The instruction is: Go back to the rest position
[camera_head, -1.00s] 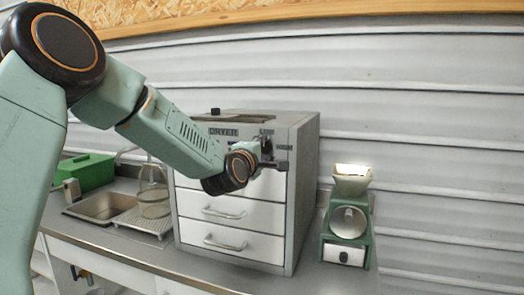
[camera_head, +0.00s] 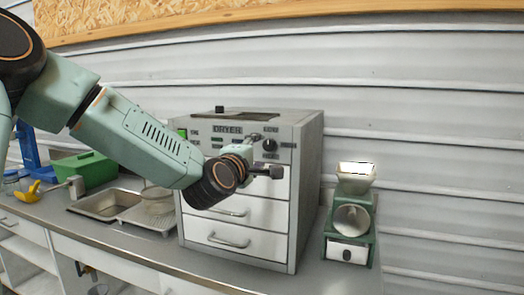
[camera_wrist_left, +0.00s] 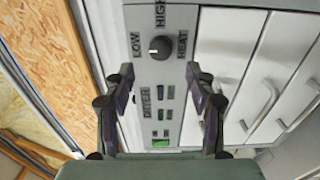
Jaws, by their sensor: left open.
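My left gripper (camera_head: 263,158) is open and empty in front of the upper part of the dryer (camera_head: 308,190). In the left wrist view its two dark fingers (camera_wrist_left: 160,88) are spread apart, with the dryer's control panel (camera_wrist_left: 168,20) seen between and beyond them. The panel's black knob (camera_head: 270,145) shows just past the gripper, and it also shows in the left wrist view (camera_wrist_left: 160,47), clear of the fingers. The knob sits between the LOW, HIGH and HEAT labels. My left forearm hides part of the dryer's left side. My right gripper is not in view.
A green hopper machine (camera_head: 350,225) stands right of the dryer on the grey counter (camera_head: 330,280). The wall at right is clear.

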